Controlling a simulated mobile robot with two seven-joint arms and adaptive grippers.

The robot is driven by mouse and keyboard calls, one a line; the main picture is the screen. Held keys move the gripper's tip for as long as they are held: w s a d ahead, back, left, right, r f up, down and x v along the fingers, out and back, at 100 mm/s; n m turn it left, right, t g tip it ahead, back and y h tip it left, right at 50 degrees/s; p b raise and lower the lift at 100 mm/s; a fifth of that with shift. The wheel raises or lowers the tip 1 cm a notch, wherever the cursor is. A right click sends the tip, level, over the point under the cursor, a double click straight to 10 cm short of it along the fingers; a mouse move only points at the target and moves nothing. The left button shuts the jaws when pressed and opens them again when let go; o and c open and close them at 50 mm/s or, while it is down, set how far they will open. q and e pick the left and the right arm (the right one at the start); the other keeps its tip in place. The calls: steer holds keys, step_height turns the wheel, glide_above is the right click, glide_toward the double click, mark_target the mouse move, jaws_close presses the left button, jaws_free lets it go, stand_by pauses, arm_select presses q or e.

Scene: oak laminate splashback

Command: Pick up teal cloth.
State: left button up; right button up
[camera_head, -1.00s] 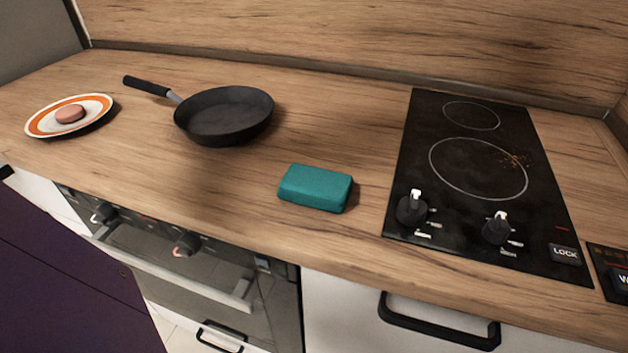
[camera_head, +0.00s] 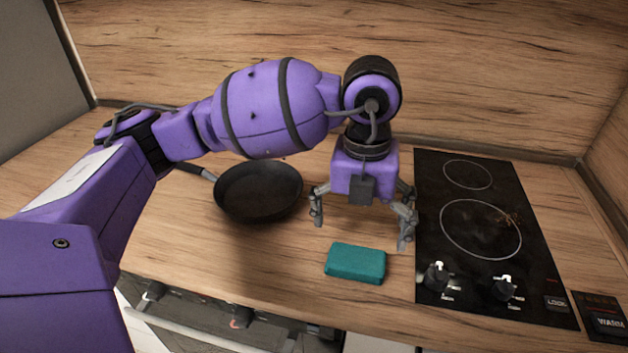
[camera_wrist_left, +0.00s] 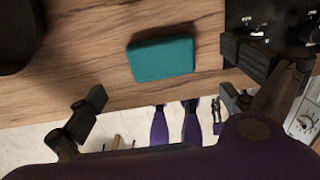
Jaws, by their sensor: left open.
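The teal cloth (camera_head: 356,263) is a folded, block-like pad lying flat on the wooden counter, between the pan and the hob. My left gripper (camera_head: 360,232) is open and empty, pointing down above the counter, a little behind the cloth in the head view. In the left wrist view the cloth (camera_wrist_left: 161,59) lies beyond the spread fingers (camera_wrist_left: 165,108), untouched. My right gripper is not in view.
A black frying pan (camera_head: 258,192) sits left of the cloth. A black hob (camera_head: 480,235) with knobs is close on the right. Bare counter (camera_head: 200,240) lies left of the cloth, and the counter's front edge runs just in front of it.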

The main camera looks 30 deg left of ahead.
mark_target(357, 257)
arm_select(q)
steer(key=shift+s+d, duration=0.2)
steer(key=shift+s, duration=0.15)
step_height(357, 257, down, 8)
steer(key=shift+w, duration=0.15)
steer(key=c, duration=1)
steer(key=shift+r, duration=0.2)
